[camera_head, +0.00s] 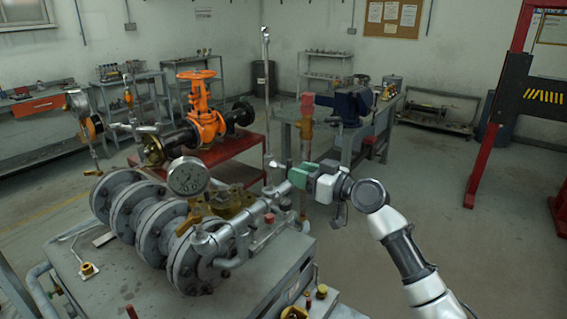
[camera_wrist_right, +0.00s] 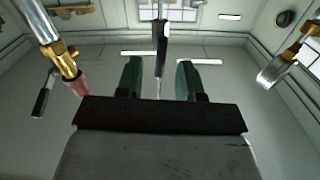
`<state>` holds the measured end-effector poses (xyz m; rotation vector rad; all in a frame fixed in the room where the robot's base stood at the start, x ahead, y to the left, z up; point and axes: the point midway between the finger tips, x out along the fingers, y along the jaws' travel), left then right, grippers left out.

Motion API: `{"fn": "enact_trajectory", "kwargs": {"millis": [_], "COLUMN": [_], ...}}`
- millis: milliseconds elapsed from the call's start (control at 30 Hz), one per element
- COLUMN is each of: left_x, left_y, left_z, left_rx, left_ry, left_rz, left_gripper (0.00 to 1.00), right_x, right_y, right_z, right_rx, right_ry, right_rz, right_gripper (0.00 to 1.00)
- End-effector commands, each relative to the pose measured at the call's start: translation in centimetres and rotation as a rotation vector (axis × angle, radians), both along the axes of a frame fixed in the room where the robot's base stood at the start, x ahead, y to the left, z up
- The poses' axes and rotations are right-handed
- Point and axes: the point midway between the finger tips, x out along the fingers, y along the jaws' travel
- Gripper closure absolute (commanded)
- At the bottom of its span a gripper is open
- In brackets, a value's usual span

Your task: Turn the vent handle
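My right gripper (camera_head: 300,177) reaches in from the right, with green fingers at the right end of the silver pipework. In the wrist view its two fingers (camera_wrist_right: 160,82) stand apart, and nothing is clamped between them. A slim grey rod (camera_wrist_right: 160,45) shows between and beyond the fingers; I cannot tell its distance. In the head view a tall silver vertical pipe (camera_head: 267,90) rises just left of the gripper, with a small fitting (camera_head: 275,162) low on it. I cannot tell for sure which part is the vent handle. My left gripper is not in view.
A flanged pipe assembly (camera_head: 185,262) with a pressure gauge (camera_head: 188,176) fills the near bench. A brass valve with a red top (camera_head: 307,104) stands behind the gripper; a similar brass piece (camera_wrist_right: 62,58) shows in the wrist view. An orange gate valve (camera_head: 203,118) stands behind. Floor at right is clear.

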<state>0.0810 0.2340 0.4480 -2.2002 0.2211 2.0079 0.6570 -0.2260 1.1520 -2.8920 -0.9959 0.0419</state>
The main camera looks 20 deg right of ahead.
Motion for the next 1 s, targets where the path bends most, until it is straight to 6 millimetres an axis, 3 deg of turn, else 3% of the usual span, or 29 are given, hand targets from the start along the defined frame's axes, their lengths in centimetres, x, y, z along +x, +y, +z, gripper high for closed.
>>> {"fn": "enact_trajectory", "kwargs": {"millis": [100,300,667,767,933,1000], "left_x": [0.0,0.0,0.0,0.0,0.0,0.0], "left_y": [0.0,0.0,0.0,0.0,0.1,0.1], "left_z": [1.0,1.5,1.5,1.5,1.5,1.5], "left_rx": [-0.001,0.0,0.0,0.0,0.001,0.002], "left_ry": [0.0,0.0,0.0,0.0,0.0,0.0], "left_rz": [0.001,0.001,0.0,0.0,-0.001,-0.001], "left_gripper": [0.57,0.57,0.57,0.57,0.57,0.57], "right_x": [1.9,3.7,4.3,4.3,4.3,4.3], "right_y": [1.5,2.9,3.3,3.3,3.3,3.3], "right_z": [0.3,0.1,-0.1,-0.1,-0.1,-0.1], "right_rx": [0.002,0.002,-0.001,-0.001,-0.001,-0.001], "right_ry": [0.0,0.001,0.001,0.001,0.001,0.001], "right_rz": [0.001,0.0,-0.001,-0.001,-0.001,-0.001], "right_gripper": [0.63,0.63,0.63,0.73,1.0,1.0]}}
